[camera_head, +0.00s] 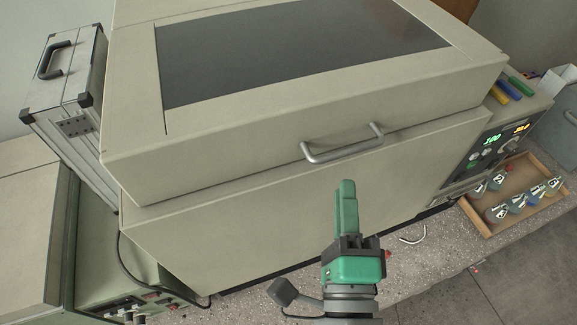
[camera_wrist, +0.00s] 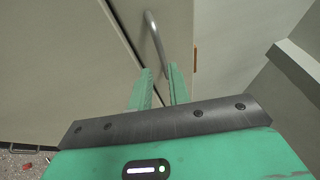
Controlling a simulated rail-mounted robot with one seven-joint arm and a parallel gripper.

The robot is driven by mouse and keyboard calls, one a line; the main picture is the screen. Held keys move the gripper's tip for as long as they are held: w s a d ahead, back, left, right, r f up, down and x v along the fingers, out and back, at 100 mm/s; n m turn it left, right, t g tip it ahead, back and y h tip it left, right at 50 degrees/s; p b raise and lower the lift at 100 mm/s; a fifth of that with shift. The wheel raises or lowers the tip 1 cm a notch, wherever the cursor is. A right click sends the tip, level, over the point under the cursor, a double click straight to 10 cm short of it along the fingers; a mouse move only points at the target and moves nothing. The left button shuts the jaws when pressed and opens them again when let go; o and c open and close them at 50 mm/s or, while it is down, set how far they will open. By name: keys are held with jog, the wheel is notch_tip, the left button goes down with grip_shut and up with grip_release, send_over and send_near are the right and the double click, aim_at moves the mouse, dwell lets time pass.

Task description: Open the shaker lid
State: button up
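The shaker is a large beige box with its lid (camera_head: 240,148) down; a thin seam separates the lid from the body (camera_head: 250,220). A dark window (camera_head: 300,50) fills much of the lid's top. A silver bar handle (camera_head: 343,147) is fixed along the lid's lower front edge. My green gripper (camera_head: 346,185) is in front of the shaker, just below the handle in the head view. In the wrist view my gripper (camera_wrist: 161,80) is open, with a gap between its fingers, and the handle (camera_wrist: 154,38) shows ahead of and between the fingertips. I see no grip on it.
A wooden tray (camera_head: 530,208) with several labelled flasks stands at the right, below the control panel (camera_head: 490,150) with lit displays. Coloured markers lie above the panel. A metal case (camera_head: 75,70) and a greenish machine (camera_head: 110,270) stand at the left.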

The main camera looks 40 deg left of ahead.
aim_at(349, 149)
jog(key=p+x, duration=0.1)
jog(key=x, duration=0.3)
jog(key=p+x, duration=0.1)
jog(key=x, duration=0.3)
jog(key=shift+w+d+r, duration=0.1)
jog(key=shift+w+d, duration=0.15)
jog(key=shift+w, duration=0.1)
grip_shut()
